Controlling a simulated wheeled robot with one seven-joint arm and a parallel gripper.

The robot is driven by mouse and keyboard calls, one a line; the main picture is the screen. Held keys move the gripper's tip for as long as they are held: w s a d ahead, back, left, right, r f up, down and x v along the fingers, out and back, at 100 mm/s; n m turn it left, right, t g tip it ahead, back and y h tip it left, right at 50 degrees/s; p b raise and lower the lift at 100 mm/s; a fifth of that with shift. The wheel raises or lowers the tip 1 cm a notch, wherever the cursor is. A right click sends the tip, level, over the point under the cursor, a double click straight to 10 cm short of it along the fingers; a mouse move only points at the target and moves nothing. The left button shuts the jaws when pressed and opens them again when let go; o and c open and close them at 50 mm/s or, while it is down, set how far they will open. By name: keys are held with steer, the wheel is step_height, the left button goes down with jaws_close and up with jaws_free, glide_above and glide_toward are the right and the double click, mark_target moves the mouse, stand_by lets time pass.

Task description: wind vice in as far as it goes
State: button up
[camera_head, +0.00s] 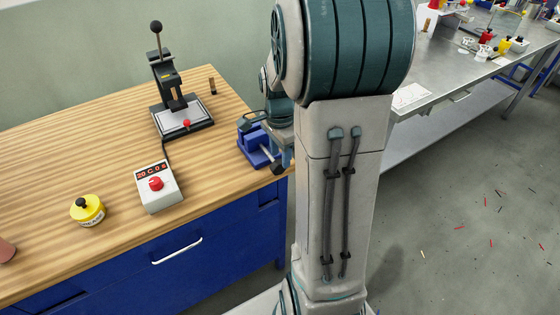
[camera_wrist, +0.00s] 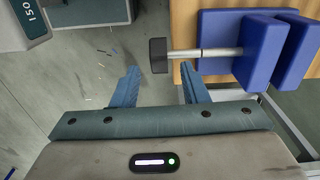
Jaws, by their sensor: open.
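The blue vice (camera_head: 257,150) sits at the right edge of the wooden bench, partly hidden by my arm in the head view. In the wrist view, the vice (camera_wrist: 258,50) shows two blue blocks close together, with a narrow gap between them. A grey metal screw (camera_wrist: 210,52) runs left out of the nearer block and ends in a black knob (camera_wrist: 158,56). My gripper (camera_wrist: 160,68) is open and empty, its two blue fingers spread.
On the bench stand a black lever press (camera_head: 178,100), a white control box with a red button (camera_head: 158,186) and a yellow round container (camera_head: 88,209). A metal table (camera_head: 440,75) with small items stands at the back right. Scraps lie on the grey floor.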

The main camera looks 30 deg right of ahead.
mark_target(279, 167)
steer(key=shift+s+f, duration=0.1)
steer(key=shift+f, duration=1.65)
jaws_close()
steer(key=shift+d+y, duration=0.1)
steer(key=shift+y, duration=0.2)
